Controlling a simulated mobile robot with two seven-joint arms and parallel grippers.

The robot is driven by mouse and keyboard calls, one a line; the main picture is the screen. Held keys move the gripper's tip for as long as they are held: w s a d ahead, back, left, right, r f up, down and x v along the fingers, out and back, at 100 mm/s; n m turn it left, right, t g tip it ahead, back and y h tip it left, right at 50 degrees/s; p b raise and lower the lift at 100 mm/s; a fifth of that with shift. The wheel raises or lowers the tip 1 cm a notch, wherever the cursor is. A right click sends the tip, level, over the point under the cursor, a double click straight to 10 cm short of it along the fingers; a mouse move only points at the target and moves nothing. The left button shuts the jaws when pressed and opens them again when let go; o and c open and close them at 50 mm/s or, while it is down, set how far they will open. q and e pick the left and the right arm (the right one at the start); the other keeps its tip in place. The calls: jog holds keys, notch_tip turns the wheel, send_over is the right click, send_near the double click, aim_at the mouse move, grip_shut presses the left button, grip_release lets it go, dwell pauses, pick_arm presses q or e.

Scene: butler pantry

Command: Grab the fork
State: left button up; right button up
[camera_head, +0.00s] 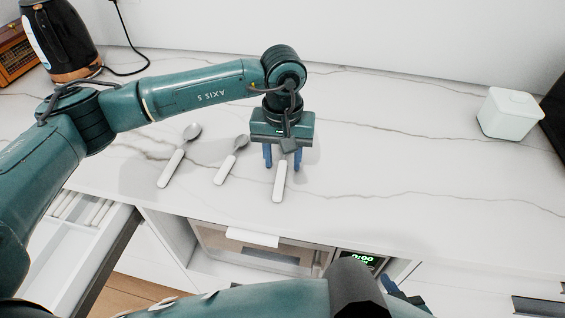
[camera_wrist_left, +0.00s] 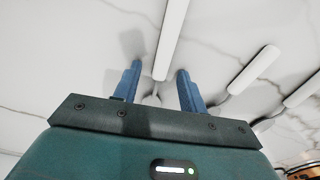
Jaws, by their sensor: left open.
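The fork (camera_head: 279,185) lies on the marble counter with its white handle toward me; its metal end is mostly hidden under my left gripper in the head view. My left gripper (camera_head: 283,162) points down over it, open, with one blue finger on each side. In the left wrist view the fork's white handle (camera_wrist_left: 172,38) runs up from between the fingers of the left gripper (camera_wrist_left: 158,85), apart from both. My right gripper (camera_head: 398,292) shows only partly at the bottom edge, and its opening is hidden.
Two white-handled spoons, a small one (camera_head: 222,175) and a larger one (camera_head: 172,168), lie left of the fork. An open drawer (camera_head: 52,258) is at lower left. A kettle (camera_head: 62,38) stands back left, a white box (camera_head: 509,113) at right. The counter right of the fork is clear.

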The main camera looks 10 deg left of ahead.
pick_arm(q)
grip_shut()
dwell(0.4)
jog(key=shift+r, duration=0.1)
